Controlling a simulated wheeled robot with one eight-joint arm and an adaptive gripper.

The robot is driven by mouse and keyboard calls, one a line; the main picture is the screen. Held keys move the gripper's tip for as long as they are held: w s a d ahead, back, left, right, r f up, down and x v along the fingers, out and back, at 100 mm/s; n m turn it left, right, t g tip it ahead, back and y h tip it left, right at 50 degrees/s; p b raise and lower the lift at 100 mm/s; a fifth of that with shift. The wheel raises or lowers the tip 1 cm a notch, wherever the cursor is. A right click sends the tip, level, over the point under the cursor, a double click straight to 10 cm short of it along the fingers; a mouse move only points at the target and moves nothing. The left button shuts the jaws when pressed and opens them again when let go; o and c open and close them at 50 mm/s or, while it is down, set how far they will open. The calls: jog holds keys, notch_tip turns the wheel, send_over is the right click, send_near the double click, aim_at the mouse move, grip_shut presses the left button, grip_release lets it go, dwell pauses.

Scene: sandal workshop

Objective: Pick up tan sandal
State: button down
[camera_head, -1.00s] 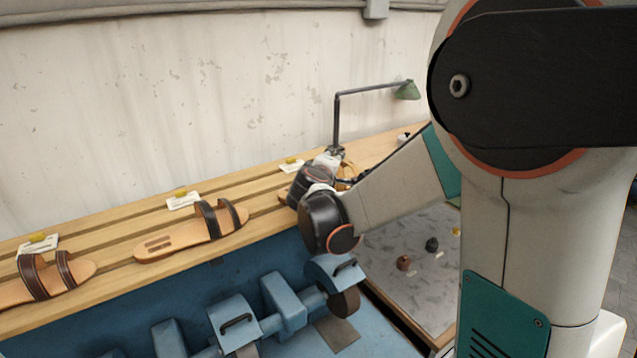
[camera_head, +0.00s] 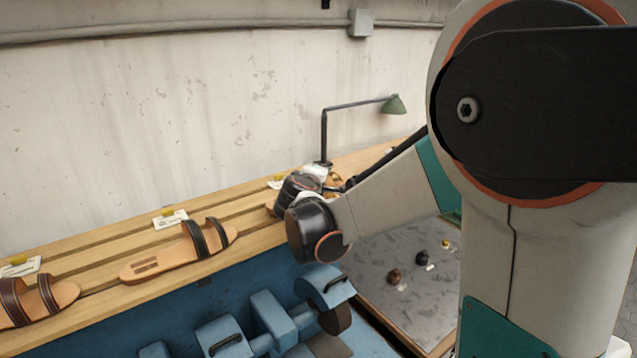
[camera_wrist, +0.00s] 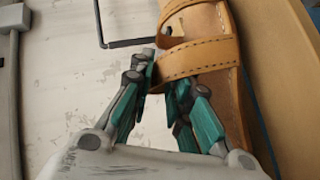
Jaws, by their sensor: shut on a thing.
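The tan sandal (camera_wrist: 215,55) has wide tan straps with dark stitching and fills the upper middle of the wrist view. My gripper (camera_wrist: 160,75) is shut on its strap, with the teal fingers on either side of the strap's lower edge. The sole runs along the right of the fingers. In the head view my wrist hides most of the gripper and the sandal at the shelf's right part. I cannot tell from these views whether the sole touches the shelf.
A wooden slatted shelf (camera_head: 95,262) runs along the wall. Two sandals with dark brown straps lie on it: one in the middle (camera_head: 170,255) and one at the left edge (camera_head: 60,293). A green lamp (camera_head: 395,105) stands behind my wrist. Blue machinery (camera_head: 270,315) is below the shelf.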

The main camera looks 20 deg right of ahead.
notch_tip(320, 180, up, 18)
dwell(0.4)
jog(key=shift+s+r, duration=0.1)
jog(key=c, duration=2.1)
grip_release()
grip_shut()
jog(key=shift+s, duration=0.1)
